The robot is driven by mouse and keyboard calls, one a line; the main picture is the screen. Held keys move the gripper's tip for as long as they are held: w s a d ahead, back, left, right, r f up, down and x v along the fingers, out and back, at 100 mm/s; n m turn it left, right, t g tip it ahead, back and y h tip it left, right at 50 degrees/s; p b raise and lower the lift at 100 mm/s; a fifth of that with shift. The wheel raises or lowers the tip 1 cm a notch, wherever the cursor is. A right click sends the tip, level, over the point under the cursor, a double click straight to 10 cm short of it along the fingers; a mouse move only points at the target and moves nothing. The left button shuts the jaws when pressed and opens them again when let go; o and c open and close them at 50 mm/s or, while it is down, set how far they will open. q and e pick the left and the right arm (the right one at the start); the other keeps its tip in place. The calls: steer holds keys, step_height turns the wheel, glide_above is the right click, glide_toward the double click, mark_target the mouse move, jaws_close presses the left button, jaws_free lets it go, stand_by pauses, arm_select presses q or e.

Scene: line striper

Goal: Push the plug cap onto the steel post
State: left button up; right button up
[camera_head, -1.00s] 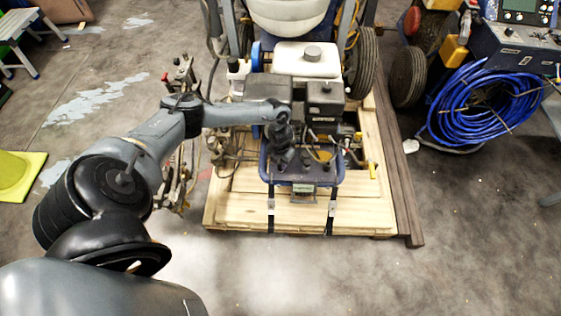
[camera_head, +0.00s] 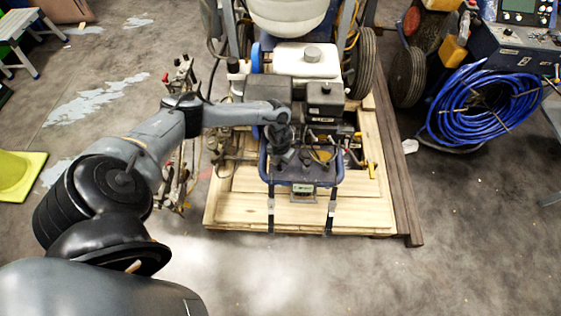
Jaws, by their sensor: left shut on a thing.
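My left gripper (camera_head: 285,160) is at the front of the line striper's engine (camera_head: 310,98), reaching in from the left and pointing down. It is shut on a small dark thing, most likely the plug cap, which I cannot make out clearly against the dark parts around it. My right gripper is not in view.
The striper stands on a wooden pallet (camera_head: 240,212) with a blue frame (camera_head: 340,172) around its front. A dark beam (camera_head: 406,200) lies along the pallet's right side. A blue hose coil (camera_head: 485,105) is at the right. The front floor is clear.

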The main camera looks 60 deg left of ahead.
arm_select(q)
steer(key=o, duration=1.4)
steer(key=shift+r, duration=0.1)
steer(key=shift+r+p, duration=1.25)
steer(key=shift+r, duration=0.05)
step_height(320, 180, up, 4)
steer(key=p, duration=0.3)
steer(key=shift+r+p, duration=0.15)
steer(key=shift+p, duration=0.25)
